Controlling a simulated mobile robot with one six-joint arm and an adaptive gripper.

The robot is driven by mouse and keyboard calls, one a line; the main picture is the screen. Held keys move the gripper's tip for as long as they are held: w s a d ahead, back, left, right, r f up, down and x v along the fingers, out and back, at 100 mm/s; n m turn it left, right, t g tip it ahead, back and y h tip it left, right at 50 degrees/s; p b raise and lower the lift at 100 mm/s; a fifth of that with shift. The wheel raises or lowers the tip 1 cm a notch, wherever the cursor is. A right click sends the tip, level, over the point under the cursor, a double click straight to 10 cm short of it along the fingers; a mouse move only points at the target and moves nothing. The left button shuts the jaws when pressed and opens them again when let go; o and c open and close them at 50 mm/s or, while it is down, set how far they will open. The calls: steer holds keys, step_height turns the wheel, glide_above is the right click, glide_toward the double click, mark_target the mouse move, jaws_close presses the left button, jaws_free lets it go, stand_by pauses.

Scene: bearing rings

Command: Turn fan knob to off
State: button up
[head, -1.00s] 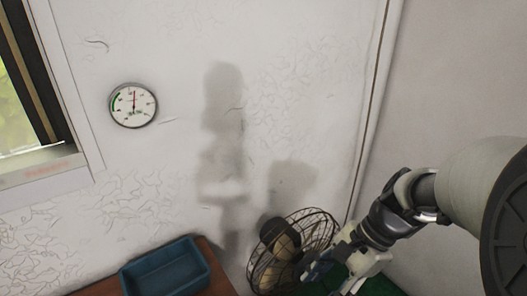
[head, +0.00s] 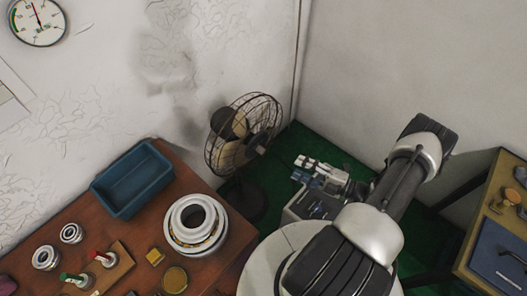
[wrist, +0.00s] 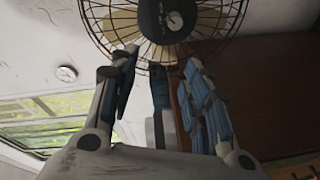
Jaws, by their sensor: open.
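The fan (head: 243,135) stands on a dark base beside the table, its round wire cage tilted. In the wrist view the fan's back (wrist: 205,22) fills the top, with a dark motor housing (wrist: 158,12). A small pale round spot on that housing (wrist: 174,20) looks like the knob; its setting is too small to read. My gripper (head: 304,168) is to the right of the fan, apart from it in the head view. In the wrist view my gripper (wrist: 160,62) has its blue-padded fingers spread below the housing, with nothing held.
A wooden table (head: 105,228) at left holds a blue tray (head: 133,205), a large bearing ring (head: 196,246) and several small parts. Another table (head: 492,225) is at right. A white wall with a gauge (head: 38,20) is behind. Green floor (head: 330,150) is open right of the fan.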

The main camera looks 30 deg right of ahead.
step_height(320, 180, down, 4)
steer(key=s+m+t+h, duration=0.2)
steer(key=m, duration=0.3)
glide_toward(263, 152)
steer(key=x, duration=0.8)
steer(key=shift+w+b, duration=0.3)
steer(key=shift+w, duration=0.05)
jaws_close()
